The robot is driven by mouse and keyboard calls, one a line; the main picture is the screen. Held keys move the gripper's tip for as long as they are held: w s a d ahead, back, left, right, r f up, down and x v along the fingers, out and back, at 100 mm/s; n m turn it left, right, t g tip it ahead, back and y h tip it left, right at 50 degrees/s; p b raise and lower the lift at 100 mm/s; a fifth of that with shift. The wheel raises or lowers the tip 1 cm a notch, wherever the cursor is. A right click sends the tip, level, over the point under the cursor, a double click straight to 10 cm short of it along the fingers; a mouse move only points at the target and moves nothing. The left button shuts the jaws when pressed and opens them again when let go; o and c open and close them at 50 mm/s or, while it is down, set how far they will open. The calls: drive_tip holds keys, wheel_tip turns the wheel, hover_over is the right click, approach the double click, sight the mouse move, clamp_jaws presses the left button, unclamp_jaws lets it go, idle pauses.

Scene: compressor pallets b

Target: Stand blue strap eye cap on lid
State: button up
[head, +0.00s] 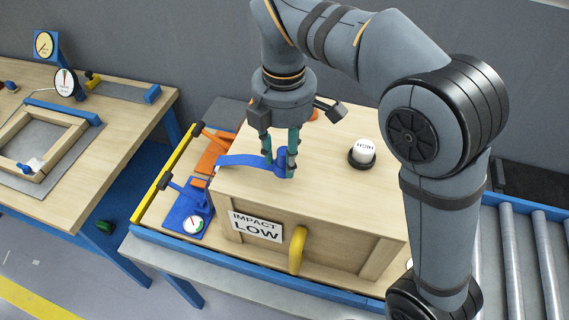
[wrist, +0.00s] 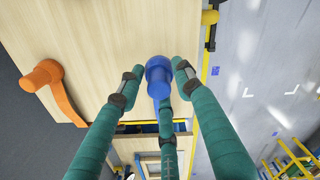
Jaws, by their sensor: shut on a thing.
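The blue strap eye cap (head: 281,160) is between the fingers of my gripper (head: 279,168), which is shut on it. Its blue strap (head: 240,160) runs left towards the left edge of the crate lid (head: 330,190). The cap looks roughly upright, low over the pale wooden lid; I cannot tell whether it touches it. In the wrist view the blue cap (wrist: 158,75) shows between the green fingertips of my gripper (wrist: 157,78), with the lid (wrist: 110,45) behind it. The fingers partly hide the cap.
A white-topped cap in a black ring (head: 363,153) stands on the lid to the right. An orange cap with strap (wrist: 45,76) lies near a lid edge. A yellow handle (head: 297,250) and gauge (head: 193,225) are by the crate. Rollers (head: 515,250) are at right.

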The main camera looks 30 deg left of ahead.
sight(284, 165)
drive_tip(key=shift+f, duration=1.6)
drive_tip(key=shift+f, duration=0.15)
drive_tip(key=o, duration=1)
drive_tip(key=shift+o, duration=0.5)
wheel_tip(284, 165, up, 12)
drive_tip(key=p, duration=0.3)
drive_tip(key=shift+p, duration=0.35)
